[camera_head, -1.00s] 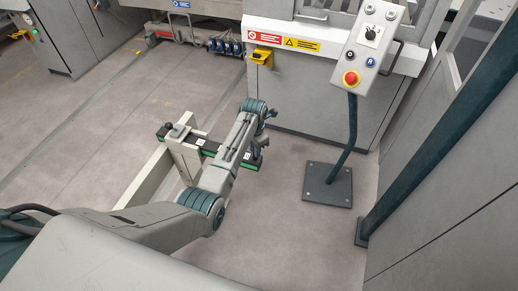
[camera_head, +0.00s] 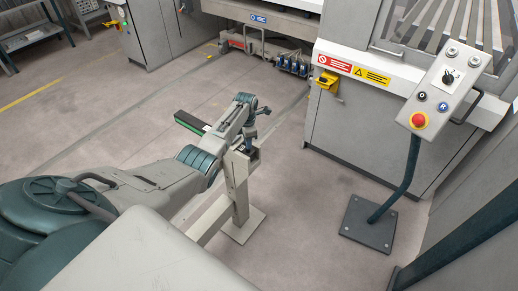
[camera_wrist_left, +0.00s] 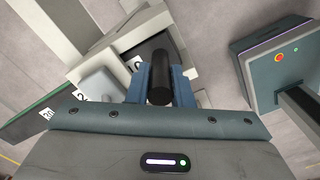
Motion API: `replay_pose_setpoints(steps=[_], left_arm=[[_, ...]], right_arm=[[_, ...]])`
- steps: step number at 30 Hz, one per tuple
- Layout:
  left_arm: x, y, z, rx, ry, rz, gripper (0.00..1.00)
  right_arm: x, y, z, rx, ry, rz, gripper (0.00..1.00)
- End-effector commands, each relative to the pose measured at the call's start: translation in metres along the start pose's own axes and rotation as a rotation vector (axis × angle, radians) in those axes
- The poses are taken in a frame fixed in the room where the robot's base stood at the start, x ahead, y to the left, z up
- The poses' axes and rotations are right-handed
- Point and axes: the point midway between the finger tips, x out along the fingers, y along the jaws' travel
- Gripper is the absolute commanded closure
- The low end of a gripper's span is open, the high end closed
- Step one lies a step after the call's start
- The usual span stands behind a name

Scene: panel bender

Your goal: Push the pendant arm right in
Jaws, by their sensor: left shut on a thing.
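My left gripper (camera_head: 252,138) is at the top of a beige stand in the head view, with its fingers mostly hidden. In the left wrist view its blue fingers (camera_wrist_left: 161,84) are shut on an upright black handle (camera_wrist_left: 160,72). The handle stands in front of a beige bracket (camera_wrist_left: 112,45). A dark bar with a green edge and number labels (camera_wrist_left: 45,118) runs beside it. This bar also shows in the head view (camera_head: 190,122), partly behind my arm. I cannot tell exactly which piece is the pendant arm. My right gripper is out of view.
The beige stand has a post (camera_head: 238,190) on a floor plate (camera_head: 242,226). A button pedestal (camera_head: 418,120) with a red button stands at right before the grey machine (camera_head: 360,125). A teal box (camera_wrist_left: 275,70) with lit buttons shows in the wrist view. Open floor lies at left.

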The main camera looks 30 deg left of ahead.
Motion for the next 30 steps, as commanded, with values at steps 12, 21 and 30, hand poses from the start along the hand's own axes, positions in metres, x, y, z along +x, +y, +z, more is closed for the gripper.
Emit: replay_pose_setpoints(steps=[12,21,30], left_arm=[[-0.0015,0.0113,-0.0062,0.000,-0.003,0.003,1.00],[-0.0012,0.0112,-0.0065,0.000,-0.001,0.003,0.59],[-0.0040,0.0103,-0.0060,0.000,-0.001,0.001,0.59]], right_arm=[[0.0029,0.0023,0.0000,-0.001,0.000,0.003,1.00],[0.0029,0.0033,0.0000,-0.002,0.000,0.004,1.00],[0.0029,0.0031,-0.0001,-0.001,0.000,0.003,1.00]])
